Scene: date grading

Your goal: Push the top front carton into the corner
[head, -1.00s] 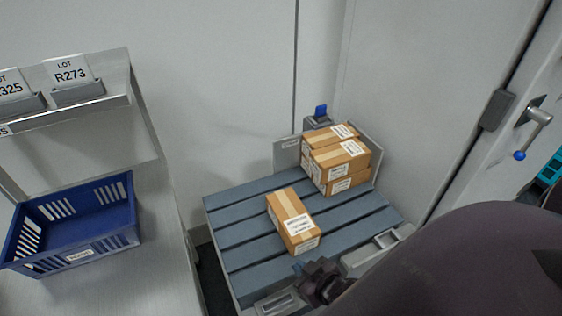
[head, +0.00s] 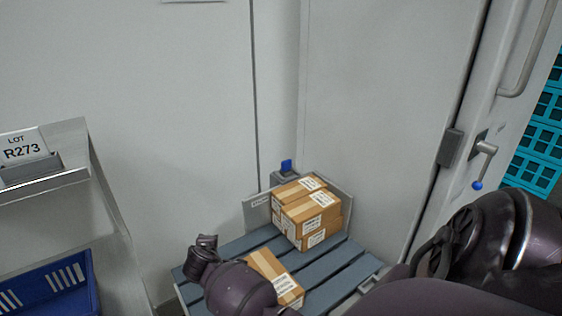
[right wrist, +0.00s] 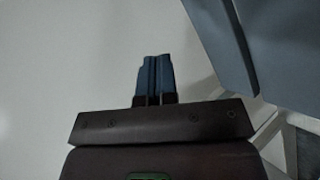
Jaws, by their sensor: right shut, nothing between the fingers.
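The top front carton (head: 311,209) is a brown taped box with white labels. It lies on the stack at the back of the slatted platform, in front of another top carton (head: 290,190) and over a lower carton (head: 324,234). I cannot tell whether it touches the corner's low grey panels (head: 257,213). In the right wrist view my right gripper (right wrist: 154,62) has its blue fingers together and empty, with pale wall behind. In the head view a dark arm part of mine crosses the platform's front left, short of the stack; its fingers cannot be made out. My left gripper is not identifiable.
A single carton (head: 280,278) lies on the blue-grey slats (head: 338,284) in front of the stack, partly hidden by my arm. A blue crate (head: 62,282) is at the lower left. A door handle (head: 484,160) is at the right. Walls close off the back.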

